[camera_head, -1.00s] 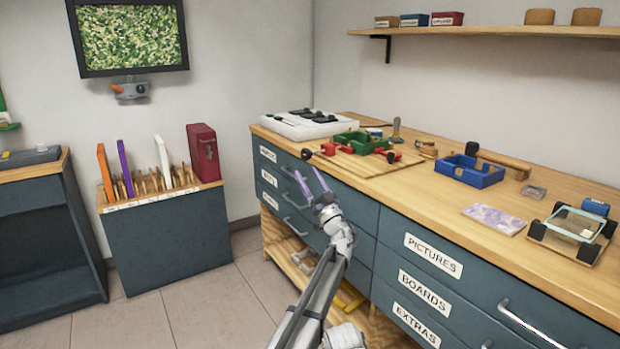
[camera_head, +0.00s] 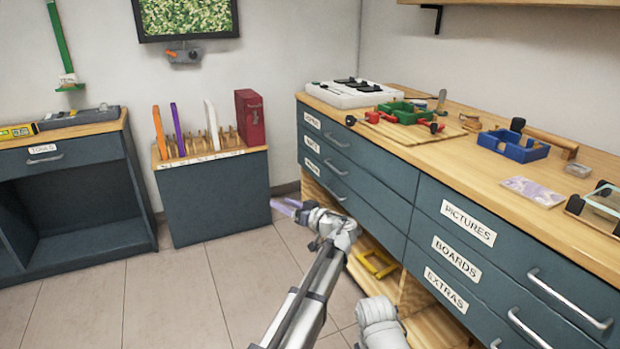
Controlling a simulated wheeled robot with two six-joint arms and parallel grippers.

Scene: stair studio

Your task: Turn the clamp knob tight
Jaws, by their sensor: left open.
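A red clamp (camera_head: 436,126) sits with a green frame (camera_head: 403,112) on a wooden board (camera_head: 418,133) on the workbench top. A red knob (camera_head: 373,117) with a dark end sticks out at the clamp's left, near the bench's front edge. Whether it is tight cannot be told at this size. My left gripper (camera_head: 287,207) has purple fingers, is open and empty, and hangs low in front of the drawers, well below and left of the knob. My right gripper is not in view.
The bench (camera_head: 490,170) also holds a white case (camera_head: 352,94), a blue tray (camera_head: 512,146) and a purple picture (camera_head: 533,191). A rack cabinet (camera_head: 215,195) with upright boards and a tool cabinet (camera_head: 75,200) stand at left. The tiled floor between is clear.

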